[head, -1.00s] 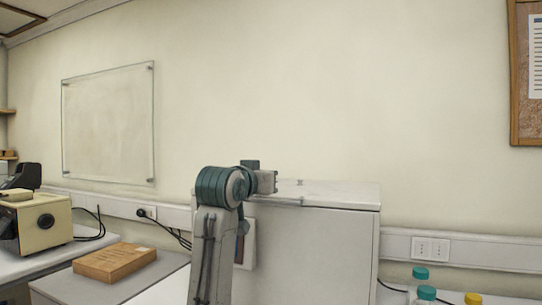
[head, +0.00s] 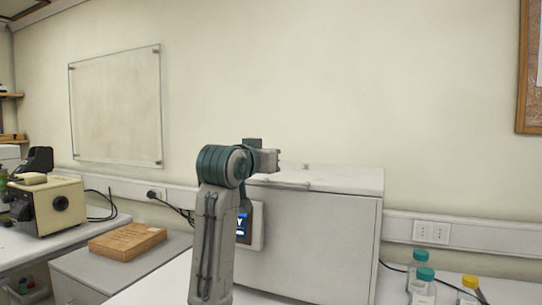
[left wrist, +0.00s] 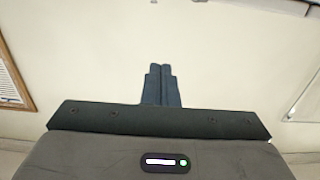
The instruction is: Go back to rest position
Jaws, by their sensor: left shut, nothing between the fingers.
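My left gripper (left wrist: 160,85) shows in the left wrist view as two dark fingers pressed together, with nothing between them. Only the plain wall is behind them. In the head view my left arm rises from the bottom centre and bends to the right at its top joint, in front of a white boxy machine (head: 318,240). The fingers cannot be made out there. My right gripper is in neither view.
The machine has a lit blue screen (head: 242,225), partly behind my arm. A brown box (head: 128,241) and a beige device (head: 55,207) are at the left.

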